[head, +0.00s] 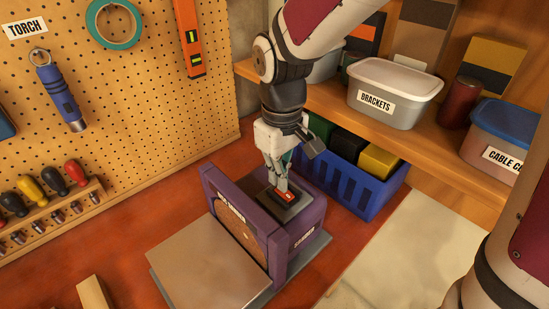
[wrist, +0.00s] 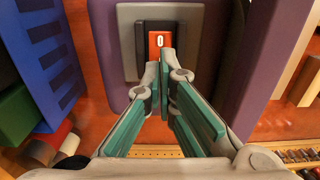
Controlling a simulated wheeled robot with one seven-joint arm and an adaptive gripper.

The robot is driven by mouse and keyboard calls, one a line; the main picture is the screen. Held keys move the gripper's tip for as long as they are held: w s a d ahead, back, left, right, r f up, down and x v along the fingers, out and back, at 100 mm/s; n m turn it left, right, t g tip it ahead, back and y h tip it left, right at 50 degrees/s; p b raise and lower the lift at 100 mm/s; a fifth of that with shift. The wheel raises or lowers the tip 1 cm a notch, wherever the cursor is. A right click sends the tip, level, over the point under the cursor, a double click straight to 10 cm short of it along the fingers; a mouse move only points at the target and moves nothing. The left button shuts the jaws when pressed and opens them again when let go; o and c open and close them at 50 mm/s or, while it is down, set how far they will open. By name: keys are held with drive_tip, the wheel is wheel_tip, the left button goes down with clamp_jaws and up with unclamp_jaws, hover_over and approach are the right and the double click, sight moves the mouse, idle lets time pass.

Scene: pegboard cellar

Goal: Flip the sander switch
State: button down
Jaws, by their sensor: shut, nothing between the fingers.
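The sander (head: 305,217) is a purple machine with a brown disc and a grey table plate, standing on the red bench. Its red rocker switch (head: 288,197) sits on a grey plate on top of the purple body. In the wrist view the switch (wrist: 161,42) shows a white 0-like mark. My gripper (head: 282,186) is shut and empty and points down right over the switch. In the wrist view its fingertips (wrist: 167,58) overlap the lower end of the switch; I cannot tell whether they touch it. The fingers hide that end.
A blue basket (head: 350,180) with several boxes stands close behind the sander. A wooden shelf (head: 330,97) carries a brackets tub (head: 394,92). The pegboard (head: 150,90) with a torch (head: 62,95) is at left. A pale surface (head: 405,255) at right is clear.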

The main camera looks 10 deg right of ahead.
drive_tip(key=shift+f, duration=0.7)
idle(0.4)
drive_tip(key=shift+r+p, duration=1.75)
drive_tip(key=shift+r, duration=1.75)
drive_tip(key=shift+d+r, duration=0.1)
drive_tip(key=shift+r, duration=0.1)
drive_tip(key=s+d+r+m+t+b, duration=0.1)
drive_tip(key=s+d+r+m+t, duration=0.1)
drive_tip(key=s+d+r, duration=0.3)
drive_tip(key=s+d+r+m+t, duration=0.3)
drive_tip(key=s+d+r+m, duration=0.1)
drive_tip(key=s, duration=0.5)
drive_tip(key=shift+s+d+r+m+t+b, duration=0.3)
drive_tip(key=shift+d+r+m+b, duration=0.15)
drive_tip(key=shift+d, duration=0.5)
